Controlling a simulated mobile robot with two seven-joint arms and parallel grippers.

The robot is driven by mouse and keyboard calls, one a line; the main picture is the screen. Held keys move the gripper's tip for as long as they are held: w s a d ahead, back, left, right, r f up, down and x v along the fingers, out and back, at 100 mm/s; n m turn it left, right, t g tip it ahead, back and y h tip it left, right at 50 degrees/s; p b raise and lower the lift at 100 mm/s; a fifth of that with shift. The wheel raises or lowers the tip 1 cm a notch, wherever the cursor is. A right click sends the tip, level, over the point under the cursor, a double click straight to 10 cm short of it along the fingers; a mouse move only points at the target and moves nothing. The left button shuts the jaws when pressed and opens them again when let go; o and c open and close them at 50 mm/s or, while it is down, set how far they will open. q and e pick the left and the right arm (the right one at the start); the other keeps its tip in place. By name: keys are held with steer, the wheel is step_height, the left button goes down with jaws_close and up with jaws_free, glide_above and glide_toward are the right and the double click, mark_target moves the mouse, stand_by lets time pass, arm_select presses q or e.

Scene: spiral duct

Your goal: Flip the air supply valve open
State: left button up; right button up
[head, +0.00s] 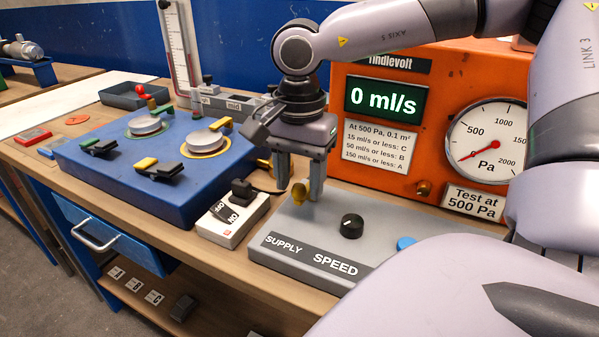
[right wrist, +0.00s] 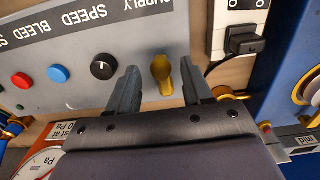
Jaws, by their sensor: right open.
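The air supply valve is a small yellow lever (head: 299,191) on the grey control panel (head: 285,259), above the label SUPPLY. In the right wrist view the yellow lever (right wrist: 161,74) lies between the two fingers. My right gripper (head: 298,190) is open and points down over the panel, one finger on each side of the lever. The right wrist view also shows the open fingers (right wrist: 160,88), with a gap on both sides of the lever. I cannot tell whether a finger touches it. My left gripper is not in view.
A black SPEED knob (head: 352,226) and a blue button (head: 405,243) sit right of the lever. The orange tester (head: 385,183) stands behind, reading 0 ml/s. A white power switch box (head: 231,222) and a blue clamp fixture (head: 120,178) stand to the left.

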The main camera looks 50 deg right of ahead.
step_height(320, 180, up, 7)
steer(key=shift+r, duration=0.1)
stand_by(0.3)
stand_by(0.5)
